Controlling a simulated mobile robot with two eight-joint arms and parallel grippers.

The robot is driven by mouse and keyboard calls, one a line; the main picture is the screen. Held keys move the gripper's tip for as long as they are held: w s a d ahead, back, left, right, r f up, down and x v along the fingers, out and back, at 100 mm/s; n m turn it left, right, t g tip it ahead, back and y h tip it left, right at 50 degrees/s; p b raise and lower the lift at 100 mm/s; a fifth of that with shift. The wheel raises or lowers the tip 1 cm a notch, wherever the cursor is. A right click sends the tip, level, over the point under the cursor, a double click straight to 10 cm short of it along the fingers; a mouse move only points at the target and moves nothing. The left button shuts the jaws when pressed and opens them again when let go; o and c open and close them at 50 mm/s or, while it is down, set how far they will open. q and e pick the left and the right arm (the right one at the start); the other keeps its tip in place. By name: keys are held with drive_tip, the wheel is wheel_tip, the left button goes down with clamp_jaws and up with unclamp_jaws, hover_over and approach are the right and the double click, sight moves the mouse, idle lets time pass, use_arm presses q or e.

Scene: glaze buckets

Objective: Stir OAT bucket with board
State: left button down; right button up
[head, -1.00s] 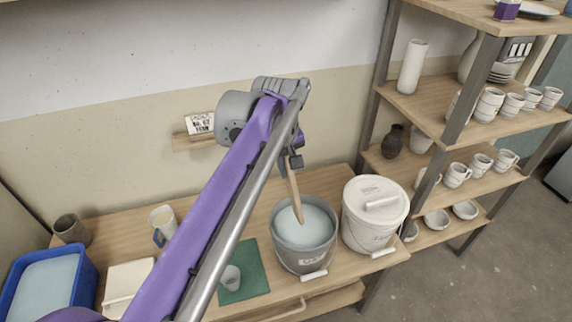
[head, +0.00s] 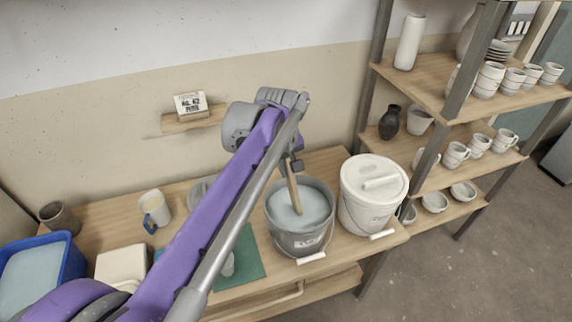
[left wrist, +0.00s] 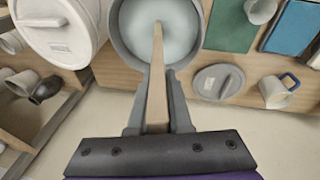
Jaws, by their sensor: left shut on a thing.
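The grey bucket (head: 300,240) stands open on the wooden table, filled with pale blue-grey liquid. A label is on its front, too small to read for certain. My left gripper (head: 292,166) is above the bucket's back rim, shut on a wooden board (head: 294,190). The board slants down and its lower end is in the liquid. In the left wrist view the board (left wrist: 157,85) runs from between the fingers (left wrist: 157,118) to the liquid inside the bucket (left wrist: 120,40). My right gripper is in neither view.
A lidded white bucket (head: 372,200) stands close to the right of the grey bucket. A green mat (head: 250,268), a grey lid (left wrist: 218,82), a mug (head: 155,207) and a blue tub (head: 72,262) are on the table. Shelves of pottery (head: 440,65) stand at the right.

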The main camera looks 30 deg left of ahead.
sight(291, 190)
use_arm(q)
drive_tip(key=shift+s+d+b+x, duration=0.15)
drive_tip(key=shift+b+x, duration=0.55)
drive_tip(key=shift+x, duration=0.8)
drive_tip(key=shift+s+d+b+x, duration=0.15)
drive_tip(key=shift+b+x, duration=0.55)
drive_tip(key=shift+x, duration=0.8)
